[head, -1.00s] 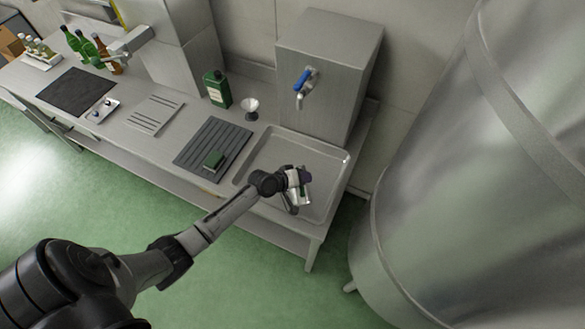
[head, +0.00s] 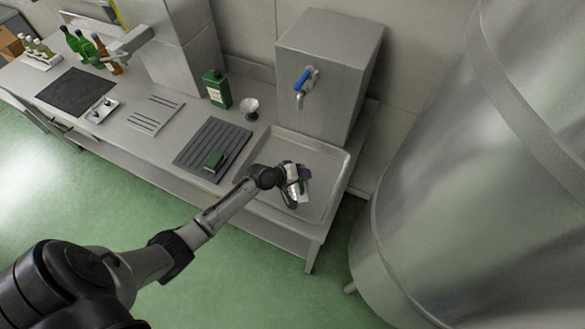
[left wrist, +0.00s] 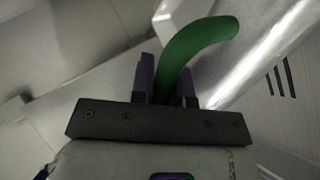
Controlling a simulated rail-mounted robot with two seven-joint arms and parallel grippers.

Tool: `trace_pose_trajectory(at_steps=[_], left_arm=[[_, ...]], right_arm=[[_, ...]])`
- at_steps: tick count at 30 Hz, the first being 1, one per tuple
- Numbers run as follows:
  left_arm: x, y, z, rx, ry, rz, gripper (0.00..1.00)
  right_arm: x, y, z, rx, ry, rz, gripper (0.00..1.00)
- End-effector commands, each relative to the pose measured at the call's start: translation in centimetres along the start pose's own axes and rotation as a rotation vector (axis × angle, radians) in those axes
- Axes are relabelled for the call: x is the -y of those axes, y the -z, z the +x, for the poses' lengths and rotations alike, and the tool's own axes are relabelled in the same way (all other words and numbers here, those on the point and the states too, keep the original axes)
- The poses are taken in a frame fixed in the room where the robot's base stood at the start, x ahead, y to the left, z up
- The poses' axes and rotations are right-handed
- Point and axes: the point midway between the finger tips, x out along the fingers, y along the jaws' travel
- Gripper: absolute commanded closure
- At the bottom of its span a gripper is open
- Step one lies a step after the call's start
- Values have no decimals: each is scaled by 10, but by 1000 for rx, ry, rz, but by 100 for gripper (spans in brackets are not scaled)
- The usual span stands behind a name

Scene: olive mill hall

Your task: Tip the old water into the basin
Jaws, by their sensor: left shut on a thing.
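My left gripper (head: 297,183) is over the basin (head: 336,190), a shallow metal tray at the right end of the bench. It is shut on the green handle (left wrist: 200,38) of a small vessel (head: 304,190), which looks pale and shiny in the head view. The left wrist view shows the curved handle between the dark fingers (left wrist: 166,88). The arm and gripper hide part of the vessel. I cannot see water in it or make out its exact tilt. My right gripper is not in view.
A metal tank with a blue-handled tap (head: 303,78) stands behind the basin. A large steel vat (head: 460,190) stands at right.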

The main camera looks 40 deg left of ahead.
Motion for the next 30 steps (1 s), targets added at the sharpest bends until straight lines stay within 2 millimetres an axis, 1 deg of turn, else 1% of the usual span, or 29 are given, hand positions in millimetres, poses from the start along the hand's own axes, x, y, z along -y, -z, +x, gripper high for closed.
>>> trace_pose_trajectory(at_steps=[30], left_arm=[[-3,26,-2,71,-2,-109,100]], right_arm=[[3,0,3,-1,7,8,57]])
